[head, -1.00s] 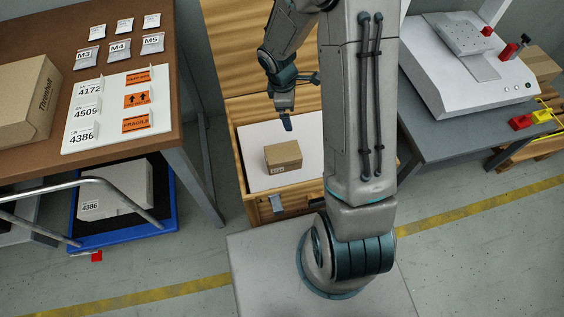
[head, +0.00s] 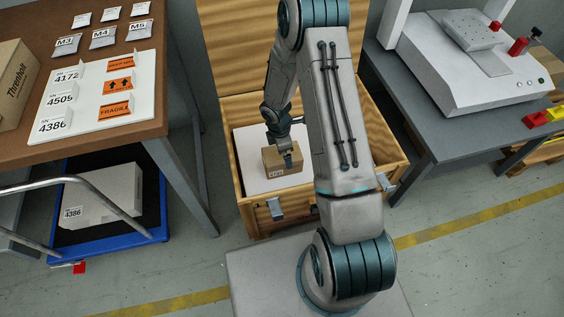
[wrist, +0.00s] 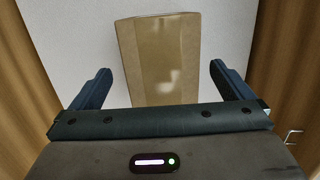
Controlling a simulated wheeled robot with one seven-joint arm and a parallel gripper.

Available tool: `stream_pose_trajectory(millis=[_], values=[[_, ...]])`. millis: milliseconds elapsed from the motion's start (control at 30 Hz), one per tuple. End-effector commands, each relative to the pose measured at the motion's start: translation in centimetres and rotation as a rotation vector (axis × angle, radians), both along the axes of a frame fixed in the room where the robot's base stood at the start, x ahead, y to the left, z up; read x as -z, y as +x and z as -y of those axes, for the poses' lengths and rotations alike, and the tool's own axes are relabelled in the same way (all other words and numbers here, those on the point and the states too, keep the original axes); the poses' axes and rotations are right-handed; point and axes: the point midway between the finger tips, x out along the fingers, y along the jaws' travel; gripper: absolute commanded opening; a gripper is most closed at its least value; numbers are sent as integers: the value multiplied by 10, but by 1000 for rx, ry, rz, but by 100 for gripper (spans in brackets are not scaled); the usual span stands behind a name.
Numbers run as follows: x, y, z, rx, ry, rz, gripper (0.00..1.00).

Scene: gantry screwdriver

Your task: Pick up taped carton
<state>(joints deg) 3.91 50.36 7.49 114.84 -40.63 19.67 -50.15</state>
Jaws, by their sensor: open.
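The taped carton (head: 283,163) is a small brown box with a label on its near side. It sits on a white surface inside a wooden crate. In the wrist view the carton (wrist: 160,50) shows its top with a wide tape strip, and it lies between the two finger lines. My gripper (wrist: 160,85) is open, with one dark finger on each side of the carton and gaps to both. In the head view my gripper (head: 289,161) is right at the carton, partly covering it. I cannot tell how far down the fingers reach beside it.
The wooden crate (head: 247,200) has walls close around the carton, a raised lid behind and metal latches in front. A brown table (head: 30,165) with labels and packets stands left. A grey bench (head: 450,140) with a white machine (head: 480,90) stands right.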

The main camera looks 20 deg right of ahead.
Motion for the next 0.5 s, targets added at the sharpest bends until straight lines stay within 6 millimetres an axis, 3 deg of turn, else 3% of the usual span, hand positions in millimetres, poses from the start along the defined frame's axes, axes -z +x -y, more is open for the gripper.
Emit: stream_pose_trajectory(millis=[167, 500], values=[[11, -1, -2, -2, 0, 0, 100], [54, -2, -5, -1, -1, 1, 100]])
